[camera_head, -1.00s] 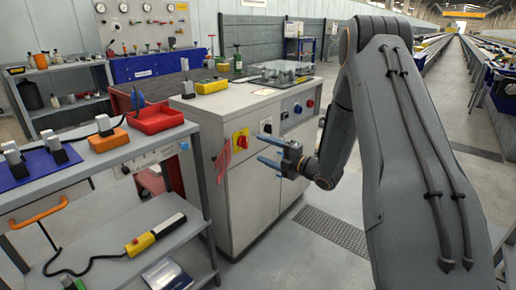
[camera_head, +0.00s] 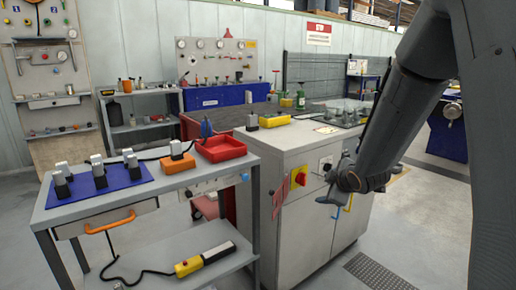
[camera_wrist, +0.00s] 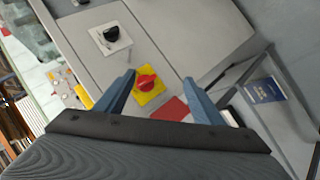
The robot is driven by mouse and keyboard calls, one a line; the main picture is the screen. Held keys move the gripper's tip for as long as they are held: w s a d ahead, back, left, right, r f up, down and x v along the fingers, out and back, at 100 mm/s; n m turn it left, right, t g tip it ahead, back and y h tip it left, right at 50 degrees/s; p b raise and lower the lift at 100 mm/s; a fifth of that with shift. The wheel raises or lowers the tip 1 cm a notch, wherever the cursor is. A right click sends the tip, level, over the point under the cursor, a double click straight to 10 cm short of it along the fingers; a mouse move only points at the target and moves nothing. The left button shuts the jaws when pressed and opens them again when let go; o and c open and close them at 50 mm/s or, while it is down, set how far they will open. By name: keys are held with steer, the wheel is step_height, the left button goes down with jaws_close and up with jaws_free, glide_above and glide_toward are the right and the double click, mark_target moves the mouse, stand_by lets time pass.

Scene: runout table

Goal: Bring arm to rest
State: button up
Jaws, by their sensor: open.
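My gripper (camera_head: 340,192) is at the right of the head view, in front of the grey cabinet (camera_head: 305,225). Its blue fingers are partly hidden by my own wrist there. In the wrist view my gripper (camera_wrist: 158,97) shows two blue fingers spread apart with nothing between them. Beyond the fingers is a red rotary switch on a yellow plate (camera_wrist: 149,88) on the cabinet front. I cannot tell how far the fingertips are from the cabinet.
A grey cart (camera_head: 130,205) stands left of the cabinet, with a blue mat (camera_head: 98,183), an orange block (camera_head: 177,164) and a red tray (camera_head: 222,149) on top. A yellow-black handset (camera_head: 204,259) lies on its lower shelf. Open floor (camera_head: 430,230) lies right of the cabinet.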

steer(key=s+a+r+m+g, duration=0.1)
steer(key=s+a+m+g, duration=0.25)
steer(key=s, duration=0.85)
steer(key=s+a+r+m+g+h, duration=0.1)
steer(key=s+a+m+g, duration=0.2)
steer(key=s, duration=0.9)
steer(key=s+a+r+m+g, duration=0.1)
steer(key=s+a+m+g, duration=0.3)
steer(key=s, duration=0.7)
steer(key=s+d+r+m+p, duration=0.3)
steer(key=d+r+p, duration=0.3)
steer(key=p, duration=0.6)
steer(key=shift+d+p, duration=0.4)
steer(key=shift+d, duration=0.05)
